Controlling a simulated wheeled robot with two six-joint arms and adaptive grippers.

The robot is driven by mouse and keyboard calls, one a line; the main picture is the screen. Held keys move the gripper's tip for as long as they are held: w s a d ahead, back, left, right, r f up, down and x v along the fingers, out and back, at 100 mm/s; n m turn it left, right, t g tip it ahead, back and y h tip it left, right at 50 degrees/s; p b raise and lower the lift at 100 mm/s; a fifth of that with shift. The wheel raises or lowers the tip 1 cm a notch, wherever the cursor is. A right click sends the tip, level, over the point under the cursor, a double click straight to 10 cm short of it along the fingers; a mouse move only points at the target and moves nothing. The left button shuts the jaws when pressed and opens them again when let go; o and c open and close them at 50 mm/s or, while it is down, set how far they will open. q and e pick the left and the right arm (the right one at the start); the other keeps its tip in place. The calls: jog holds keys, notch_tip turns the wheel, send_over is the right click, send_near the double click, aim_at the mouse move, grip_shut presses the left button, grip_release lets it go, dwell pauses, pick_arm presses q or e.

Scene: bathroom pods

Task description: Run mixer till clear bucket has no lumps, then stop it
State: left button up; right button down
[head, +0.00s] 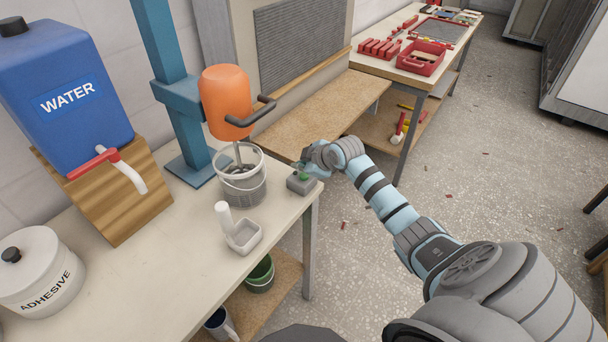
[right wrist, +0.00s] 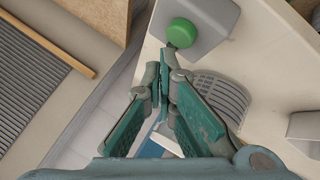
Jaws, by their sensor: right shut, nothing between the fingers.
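The mixer has an orange motor head (head: 226,98) with a dark handle, on a blue stand (head: 180,95). Its shaft reaches down into the clear bucket (head: 241,188) on the bench. The bucket holds grey material that looks uneven; I cannot tell from this picture whether the shaft is turning. A grey control box (head: 300,186) with a green button (head: 303,177) sits at the bench edge, right of the bucket. My right gripper (head: 309,167) is shut and empty, close by the box. In the right wrist view its fingertips (right wrist: 164,62) are just beside the green button (right wrist: 181,33); contact is unclear. My left gripper is out of view.
A white scoop (head: 242,234) lies in front of the bucket. A blue water tank (head: 62,90) on a wooden block and an adhesive tub (head: 40,272) stand left. A green bucket (head: 260,274) is on the lower shelf. A tool table (head: 400,72) stands behind; floor at right is open.

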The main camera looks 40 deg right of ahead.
aim_at(302, 176)
jog(key=shift+f, duration=0.4)
jog(key=shift+f+b, duration=0.35)
jog(key=shift+f, duration=0.2)
dwell(0.6)
jog(key=shift+r+p, duration=1)
jog(key=shift+p, duration=0.05)
notch_tip(302, 176, up, 5)
jog(key=p, duration=0.5)
jog(key=shift+r, duration=0.1)
dwell(4.6)
